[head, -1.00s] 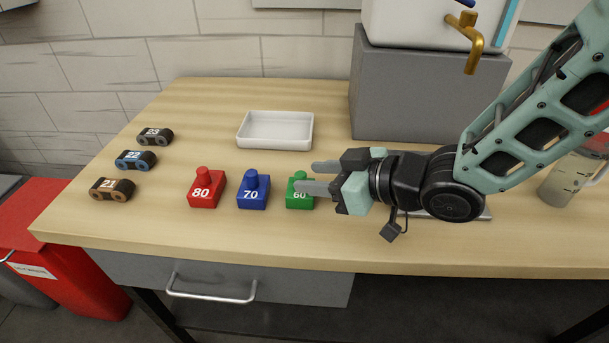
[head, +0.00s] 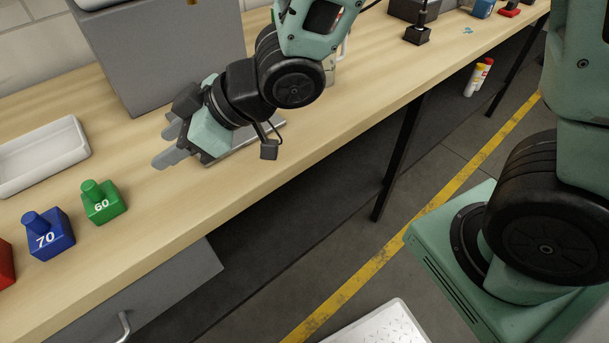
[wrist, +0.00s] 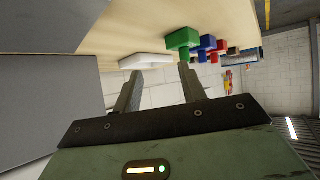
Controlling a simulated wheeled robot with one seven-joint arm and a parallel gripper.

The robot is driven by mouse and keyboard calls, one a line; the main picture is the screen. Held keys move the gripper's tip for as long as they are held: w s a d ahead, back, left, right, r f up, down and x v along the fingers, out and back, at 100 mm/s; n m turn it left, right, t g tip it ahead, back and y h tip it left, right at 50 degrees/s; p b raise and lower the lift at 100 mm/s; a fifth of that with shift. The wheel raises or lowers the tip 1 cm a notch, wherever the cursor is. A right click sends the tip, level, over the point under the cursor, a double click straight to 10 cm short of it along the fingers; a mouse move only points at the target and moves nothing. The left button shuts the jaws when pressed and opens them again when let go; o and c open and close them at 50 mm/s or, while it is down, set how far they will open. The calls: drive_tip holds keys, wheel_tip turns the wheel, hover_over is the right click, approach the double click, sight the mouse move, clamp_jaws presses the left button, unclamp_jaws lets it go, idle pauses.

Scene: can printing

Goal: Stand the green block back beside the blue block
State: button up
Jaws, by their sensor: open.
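The green block (head: 104,204), marked 60 and with a round knob on top, stands upright on the wooden table in the head view. The blue block (head: 49,238), marked 70, stands upright just to its left with a small gap between them. My gripper (head: 163,146) is open and empty, above the table to the upper right of the green block and apart from it. In the wrist view the green block (wrist: 183,39) shows beyond the open fingers (wrist: 160,80), with the blue block (wrist: 208,43) behind it.
A white tray (head: 45,158) lies behind the blocks at the left. A grey box (head: 165,55) stands behind my gripper. Part of a red block (head: 5,266) shows at the left edge. A flat metallic plate (head: 245,143) lies under my wrist. The table's front edge is close.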

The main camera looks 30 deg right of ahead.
drive_tip(key=d+h, duration=0.1)
drive_tip(key=d, duration=0.1)
drive_tip(key=s+d+m+h, duration=0.1)
drive_tip(key=h, duration=0.1)
drive_tip(key=d+m+h, duration=0.1)
drive_tip(key=d, duration=0.1)
drive_tip(key=shift+s+d+f+t, duration=0.15)
drive_tip(key=shift+d+f+t, duration=0.15)
drive_tip(key=shift+f, duration=0.1)
drive_tip(key=s+d+h, duration=0.1)
drive_tip(key=s+d+m+h, duration=0.1)
drive_tip(key=d, duration=0.1)
drive_tip(key=shift+s+f+g, duration=0.2)
drive_tip(key=shift+g, duration=0.2)
drive_tip(key=s+d+m+g+h, duration=0.3)
drive_tip(key=s+d, duration=0.3)
drive_tip(key=s, duration=0.6)
drive_tip(key=shift+s+r+g+h, duration=0.15)
drive_tip(key=shift+r+g+h, duration=0.25)
drive_tip(key=shift+g, duration=0.4)
